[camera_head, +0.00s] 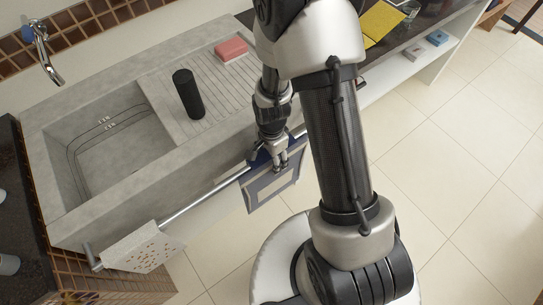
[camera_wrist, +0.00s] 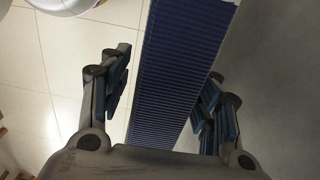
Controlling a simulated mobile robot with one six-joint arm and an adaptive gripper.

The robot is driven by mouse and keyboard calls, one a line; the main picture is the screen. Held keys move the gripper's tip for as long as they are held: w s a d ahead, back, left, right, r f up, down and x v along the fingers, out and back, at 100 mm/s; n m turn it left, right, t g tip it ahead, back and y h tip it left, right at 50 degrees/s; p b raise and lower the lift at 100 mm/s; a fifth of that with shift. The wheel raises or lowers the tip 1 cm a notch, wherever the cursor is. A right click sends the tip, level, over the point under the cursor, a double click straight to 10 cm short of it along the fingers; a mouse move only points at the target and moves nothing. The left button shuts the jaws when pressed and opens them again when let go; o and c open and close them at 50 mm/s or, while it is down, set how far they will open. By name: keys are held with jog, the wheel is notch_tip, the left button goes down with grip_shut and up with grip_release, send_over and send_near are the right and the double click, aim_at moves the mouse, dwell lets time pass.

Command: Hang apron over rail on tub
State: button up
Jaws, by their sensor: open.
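The apron (camera_head: 262,192) is dark blue with a pale framed panel. It hangs at the rail (camera_head: 203,199) along the front of the stone tub (camera_head: 92,215), with a blue part showing at rail height. In the wrist view, blue ribbed cloth (camera_wrist: 185,60) runs between the fingers. My gripper (camera_head: 280,166) is just over the apron's upper part at the rail. In the wrist view my gripper (camera_wrist: 163,85) is open, its fingers apart on either side of the cloth. The far side of the apron is hidden.
A speckled cloth (camera_head: 145,250) hangs near the rail's left end. A black cylinder (camera_head: 188,94) and a pink block (camera_head: 231,49) stand on the ribbed drainboard. A tap (camera_head: 45,55) is behind the basin. Tiled floor (camera_head: 450,180) is clear at right.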

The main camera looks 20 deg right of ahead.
notch_tip(320, 180, up, 12)
dwell(0.7)
jog(key=s+r+n+t, duration=0.2)
jog(key=s+r+n, duration=0.5)
jog(key=r, duration=0.3)
jog(key=s+r+n+t, duration=0.2)
jog(key=s+r+n, duration=0.5)
jog(key=r, duration=0.4)
jog(key=shift+s+d+r+t, duration=0.2)
jog(key=shift+s+t, duration=0.1)
jog(key=shift+s, duration=0.25)
jog(key=shift+c, duration=0.4)
